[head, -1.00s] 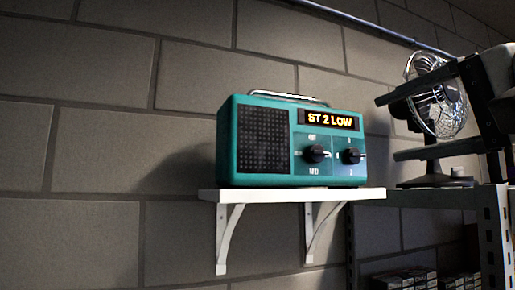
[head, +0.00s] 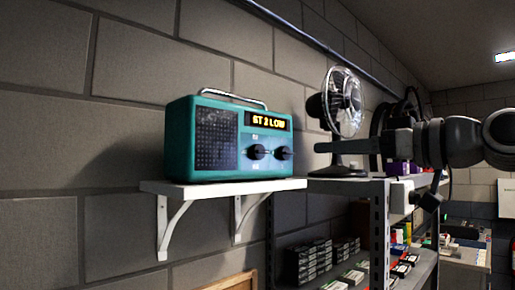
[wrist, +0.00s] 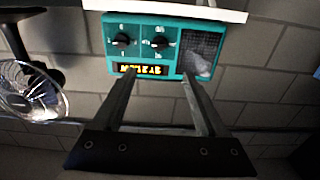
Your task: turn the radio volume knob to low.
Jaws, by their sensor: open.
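The teal radio (head: 215,140) stands upright on a white wall shelf (head: 225,189). Its lit display (head: 266,121) reads "ST 2 LOW". The volume knob (head: 257,152), the left of two black knobs, has "MID"-type lettering around it; the station knob (head: 283,153) is to its right. In the wrist view the radio (wrist: 190,68) is upside down, with the volume knob (wrist: 160,43) right of the station knob (wrist: 122,41). My gripper (head: 322,147) is right of the radio, apart from it. In the wrist view my gripper (wrist: 158,80) has its fingers spread with nothing between them.
A fan (head: 343,103) stands on the shelving right of the radio, close behind my gripper in the picture. Dark boxes (head: 318,262) lie on a lower shelf. A pipe (head: 300,38) runs along the wall. The wall left of the radio is bare.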

